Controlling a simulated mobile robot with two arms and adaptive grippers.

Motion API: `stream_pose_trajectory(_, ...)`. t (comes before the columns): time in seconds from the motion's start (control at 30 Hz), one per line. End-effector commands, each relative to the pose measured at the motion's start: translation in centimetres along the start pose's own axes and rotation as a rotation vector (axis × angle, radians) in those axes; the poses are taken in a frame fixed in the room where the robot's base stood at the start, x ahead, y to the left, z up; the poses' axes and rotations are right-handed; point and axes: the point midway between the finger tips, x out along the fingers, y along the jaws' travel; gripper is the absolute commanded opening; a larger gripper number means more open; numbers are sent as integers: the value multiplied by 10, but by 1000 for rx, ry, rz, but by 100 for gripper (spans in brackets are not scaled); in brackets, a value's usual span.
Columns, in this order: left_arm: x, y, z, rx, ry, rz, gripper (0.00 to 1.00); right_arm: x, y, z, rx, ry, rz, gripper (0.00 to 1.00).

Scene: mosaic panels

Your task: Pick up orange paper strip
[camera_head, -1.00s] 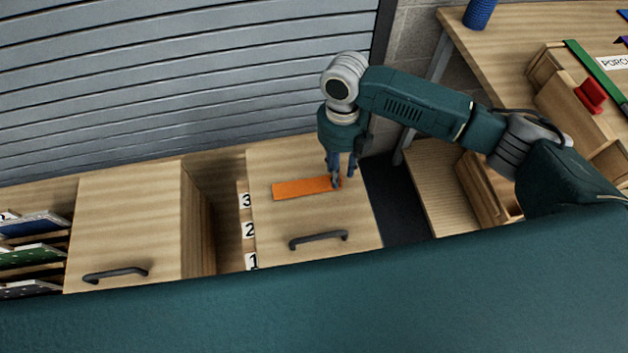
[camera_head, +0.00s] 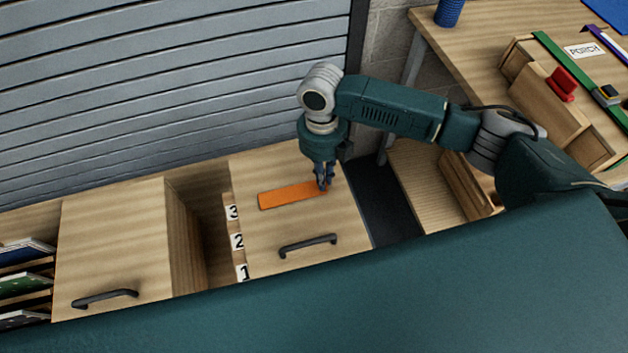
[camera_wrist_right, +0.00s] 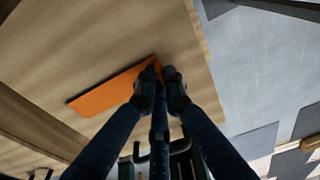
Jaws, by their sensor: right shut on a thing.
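The orange paper strip (camera_head: 288,195) lies flat on top of a light wooden cabinet (camera_head: 262,228) with a black handle. My right gripper (camera_head: 324,188) points down at the strip's right end, shut on that end. In the right wrist view the orange strip (camera_wrist_right: 112,90) runs leftward from the closed fingertips (camera_wrist_right: 163,80), which cover its near tip. From the head view the strip appears to rest on the wood or just above it. My left gripper is not in view.
A second wooden cabinet (camera_head: 110,240) stands to the left, with a gap and number labels (camera_head: 238,241) between. A grey shutter (camera_head: 180,90) is behind. A workbench (camera_head: 480,45) at right holds a blue cup (camera_head: 449,12) and a red object (camera_head: 562,84).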

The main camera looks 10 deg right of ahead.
Motion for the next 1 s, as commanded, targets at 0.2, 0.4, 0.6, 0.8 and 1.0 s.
stream_pose_trajectory(0.2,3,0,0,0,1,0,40,-21,0,-1,0,-4,1,0)
stream_pose_trajectory(0.4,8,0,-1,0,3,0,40,-67,0,-6,-1,-8,1,0)
stream_pose_trajectory(0.6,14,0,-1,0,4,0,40,-126,0,-13,-1,-7,2,0)
stream_pose_trajectory(0.8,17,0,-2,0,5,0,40,-170,0,-19,-1,-5,1,0)
stream_pose_trajectory(1.0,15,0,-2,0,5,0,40,-194,0,-22,1,-2,0,0)
